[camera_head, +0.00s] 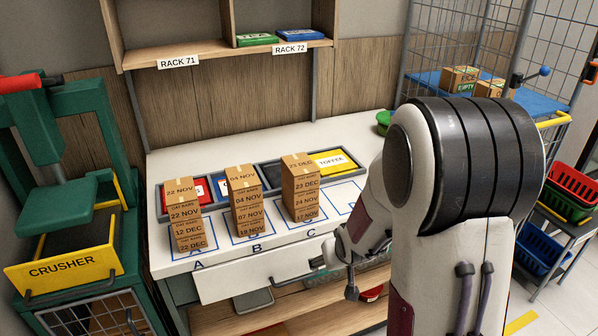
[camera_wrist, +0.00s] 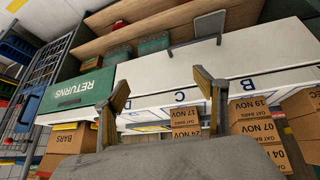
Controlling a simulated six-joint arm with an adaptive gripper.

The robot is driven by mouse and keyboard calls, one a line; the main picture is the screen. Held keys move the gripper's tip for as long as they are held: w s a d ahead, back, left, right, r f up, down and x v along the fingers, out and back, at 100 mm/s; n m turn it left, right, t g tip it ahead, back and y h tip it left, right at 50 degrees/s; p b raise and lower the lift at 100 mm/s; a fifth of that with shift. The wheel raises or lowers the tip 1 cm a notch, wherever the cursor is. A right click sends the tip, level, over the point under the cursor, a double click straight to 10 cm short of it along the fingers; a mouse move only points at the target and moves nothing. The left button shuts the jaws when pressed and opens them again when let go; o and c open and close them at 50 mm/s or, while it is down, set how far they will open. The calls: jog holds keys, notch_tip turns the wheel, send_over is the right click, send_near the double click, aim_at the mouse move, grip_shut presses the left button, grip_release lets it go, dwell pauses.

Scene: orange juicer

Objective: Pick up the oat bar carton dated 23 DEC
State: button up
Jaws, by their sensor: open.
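The oat bar carton dated 23 DEC (camera_head: 304,181) is the brown top carton of the stack at mark C on the white counter. Below it are cartons dated 24 NOV (camera_head: 306,200) and 17 NOV (camera_head: 307,214). My gripper (camera_head: 336,276) is low in front of the counter, right of and nearer than stack C, apart from it. In the wrist view, my gripper (camera_wrist: 163,88) has its two fingers spread, with nothing between them. That view is upside down and shows the 24 NOV carton (camera_wrist: 187,133); the 23 DEC carton is hidden there by my gripper body.
Stack A (camera_head: 186,212) and stack B (camera_head: 246,202) stand left of stack C. Trays with a yellow TOFFEE card (camera_head: 331,162) lie behind. A crusher (camera_head: 62,255) is far left. The counter behind the trays is clear.

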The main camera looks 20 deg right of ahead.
aim_at(305, 178)
jog(key=w+t, duration=0.1)
jog(key=w, duration=0.2)
jog(key=w+d+t, duration=0.1)
jog(key=w+t, duration=0.1)
jog(key=w, duration=0.2)
jog(key=w+t, duration=0.2)
jog(key=w, duration=0.2)
jog(key=shift+d+r+n+y, duration=0.25)
jog(key=shift+d+n+y, duration=0.05)
jog(key=w+r+t, duration=0.2)
jog(key=r, duration=0.1)
jog(key=w+a+r, duration=0.1)
jog(key=shift+r+t, duration=0.15)
jog(key=shift+t, duration=0.25)
jog(key=r+t, duration=0.1)
jog(key=r, duration=0.1)
jog(key=w+a+r+t+y, duration=0.1)
jog(key=r, duration=0.2)
jog(key=r+n+t, duration=0.1)
jog(key=r, duration=0.1)
jog(key=shift+w+a+r, duration=0.2)
jog(key=shift+w+r, duration=0.05)
jog(key=shift+r, duration=0.05)
jog(key=shift+a+r+t, duration=0.1)
jog(key=shift+r+t, duration=0.2)
jog(key=shift+r, duration=0.15)
jog(key=shift+w, duration=0.1)
jog(key=shift+w, duration=1.2)
